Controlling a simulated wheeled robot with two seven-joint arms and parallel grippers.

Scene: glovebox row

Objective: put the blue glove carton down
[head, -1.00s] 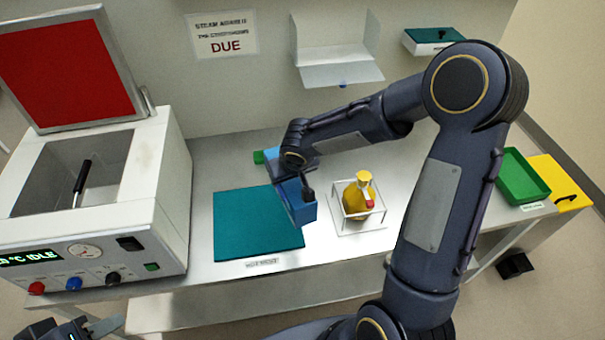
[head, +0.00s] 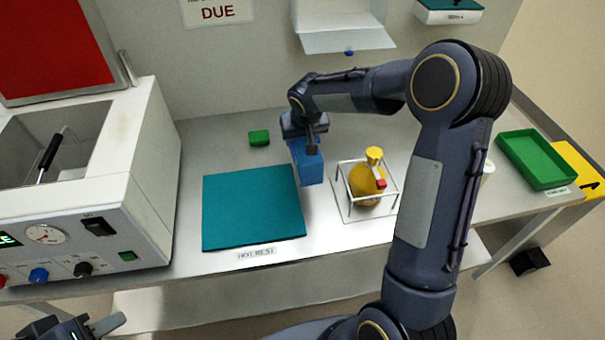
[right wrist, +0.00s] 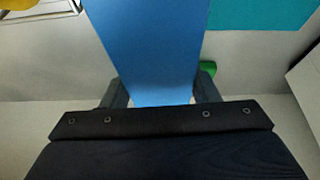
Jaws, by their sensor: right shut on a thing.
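The blue glove carton (head: 308,165) is held by my right gripper (head: 305,143) between the teal mat and the wire stand, near the mat's back right corner. In the right wrist view the carton (right wrist: 152,50) fills the space between the two fingers (right wrist: 158,93), which are shut on it. I cannot tell whether its bottom touches the bench. The teal mat (head: 252,208) lies flat and bare, with a label reading "HOT REST" at its front. My left gripper (head: 85,328) is at the bottom left, only partly in view, away from the bench things.
A wire stand (head: 345,200) with a yellow bottle (head: 366,186) stands just right of the carton. A small green block (head: 259,137) lies behind the mat. A white machine (head: 120,190) with a raised lid is at left. A green tray (head: 537,160) is at far right.

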